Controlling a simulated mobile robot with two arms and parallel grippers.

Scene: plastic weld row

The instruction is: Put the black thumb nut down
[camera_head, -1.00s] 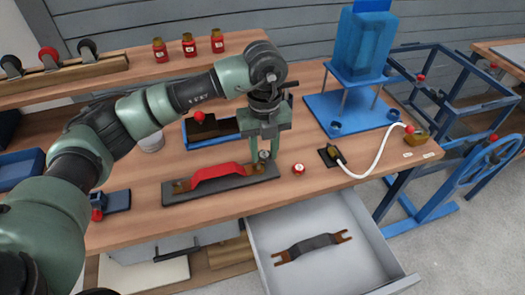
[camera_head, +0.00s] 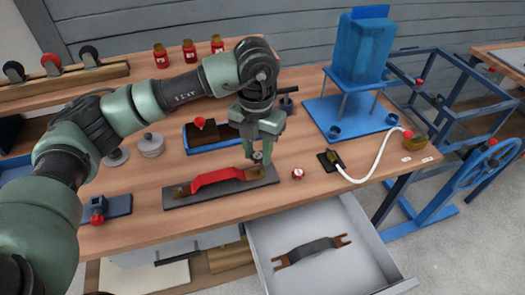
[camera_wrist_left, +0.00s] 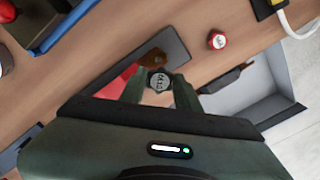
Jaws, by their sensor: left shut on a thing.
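My left gripper (camera_head: 262,150) is shut on the black thumb nut (camera_head: 258,157). The nut is a small round black piece with a pale marked face, and it shows between the two fingertips in the wrist view (camera_wrist_left: 158,80). The gripper hangs over the right end of a dark plate (camera_head: 195,202) that carries a red curved handle (camera_head: 222,176). I cannot tell whether the nut touches the plate or is just above it. My right gripper is not in view.
An open grey drawer (camera_head: 350,255) below holds a dark handle (camera_head: 312,250). A blue tray (camera_head: 215,147) stands behind. Several red jars stand at the back.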

